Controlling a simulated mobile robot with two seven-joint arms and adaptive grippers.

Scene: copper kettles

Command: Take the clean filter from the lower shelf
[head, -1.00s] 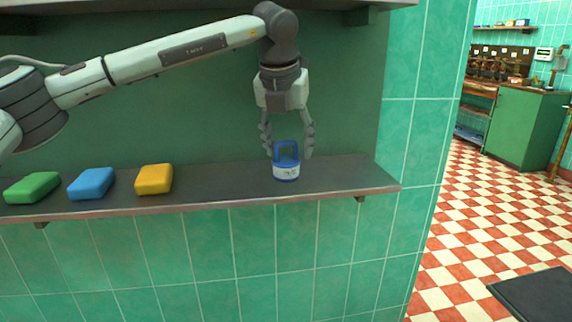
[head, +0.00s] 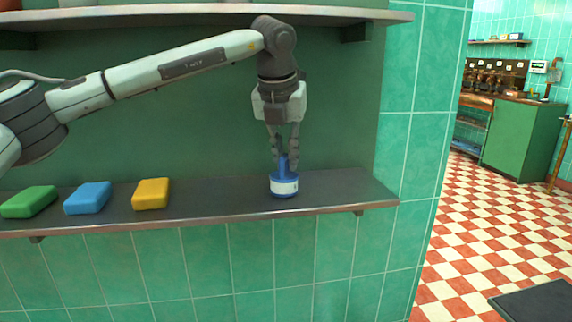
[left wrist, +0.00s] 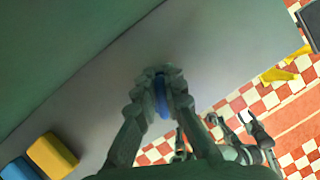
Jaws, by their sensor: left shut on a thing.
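The filter (head: 284,187), a short round body in blue and white with a blue upright handle, stands upright on the lower shelf (head: 225,200) near its right end. My left gripper (head: 286,160) points down from above and is shut on the filter's handle. In the left wrist view the blue handle (left wrist: 161,98) shows between the fingertips; the fingers hide much of the body. My right gripper (left wrist: 230,117) shows in the left wrist view, beyond the shelf edge over the floor, with its fingers apart and empty.
A yellow block (head: 151,194), a blue block (head: 88,198) and a green block (head: 29,202) lie on the same shelf to the left. An upper shelf (head: 345,14) runs above the arm. The shelf is clear right of the filter. A green cabinet (head: 522,138) stands far right.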

